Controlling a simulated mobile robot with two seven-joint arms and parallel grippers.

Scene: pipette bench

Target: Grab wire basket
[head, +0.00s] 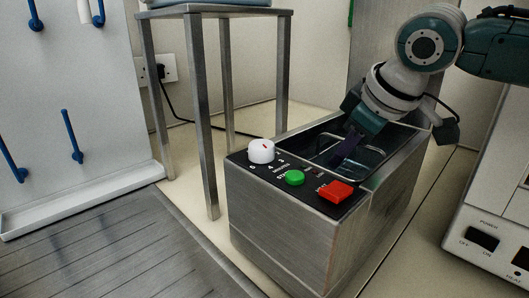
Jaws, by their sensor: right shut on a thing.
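The wire basket (381,157) shows as thin bright metal wires in the open tank of a steel bath unit (290,231). Most of the basket is hidden by the tank walls and my gripper. My right gripper (343,158) reaches down into the tank from the upper right. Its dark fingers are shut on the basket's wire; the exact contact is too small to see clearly. My left gripper is not in view.
The bath's front panel has a white knob (261,150), a green button (295,177) and a red switch (336,191). A metal stand (207,120) is behind left, a white pegboard (85,110) with blue pegs further left. A white device (500,215) stands at right.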

